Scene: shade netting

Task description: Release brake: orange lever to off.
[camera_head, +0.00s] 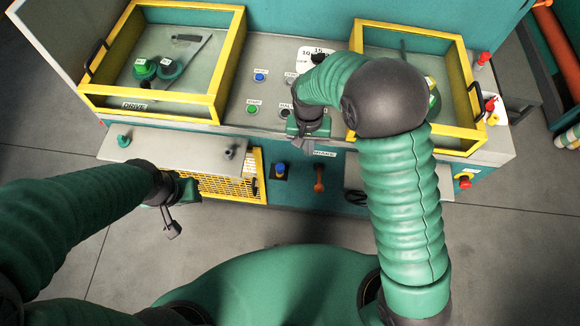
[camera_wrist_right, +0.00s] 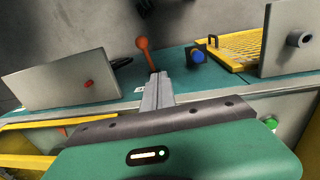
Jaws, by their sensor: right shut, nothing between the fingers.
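The orange lever (camera_head: 319,178) is on the teal front panel of the console, under a small label reading BRAKE (camera_head: 325,154). In the head view its knob end points down toward me. In the right wrist view the orange lever (camera_wrist_right: 146,52) shows just beyond my fingertips. My right gripper (camera_head: 304,146) is shut and empty, above and slightly left of the lever; its fingers (camera_wrist_right: 157,88) look apart from the lever, though the gap is hard to judge. My left gripper (camera_head: 171,226) hangs at the left, away from the lever; its jaw state is unclear.
A blue knob (camera_head: 280,170) sits left of the lever, with a yellow mesh guard (camera_head: 228,187) beyond it. A grey shelf (camera_head: 170,150) juts out at the left. Yellow-framed boxes (camera_head: 160,112) stand on top. A red button (camera_head: 465,183) is at the right.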

